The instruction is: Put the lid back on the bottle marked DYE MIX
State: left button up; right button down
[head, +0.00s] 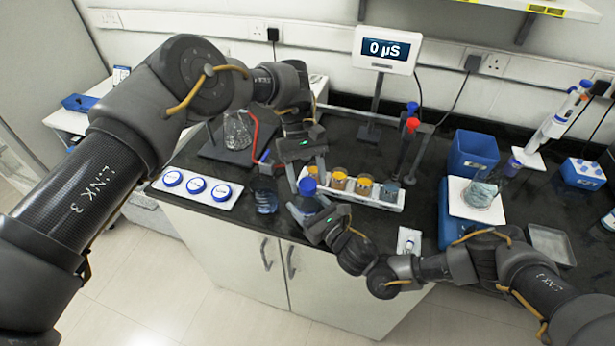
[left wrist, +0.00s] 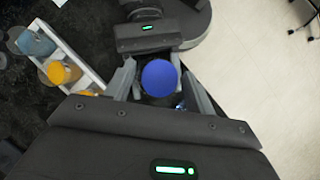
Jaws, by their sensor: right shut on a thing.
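A bottle (head: 307,207) with a blue lid (head: 308,186) on top stands near the counter's front edge; no marking is readable. My right gripper (head: 309,213) is shut on the bottle's body from the front. My left gripper (head: 307,176) is above it, pointing down, its fingers apart on either side of the lid. In the left wrist view the round lid (left wrist: 160,78) lies between these fingers, with a gap visible beside it. The right gripper is beyond it there. Whether the lid is fully seated cannot be told.
Another bottle (head: 265,198) with bluish contents stands to the left. Three blue lids lie on a white mat (head: 235,190). A white rack (head: 392,203) of orange and blue-grey jars is close on the right.

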pick_arm(q)
jog(key=shift+o, duration=0.3)
jog(key=shift+r, duration=2.25)
jog(key=shift+a, duration=0.1)
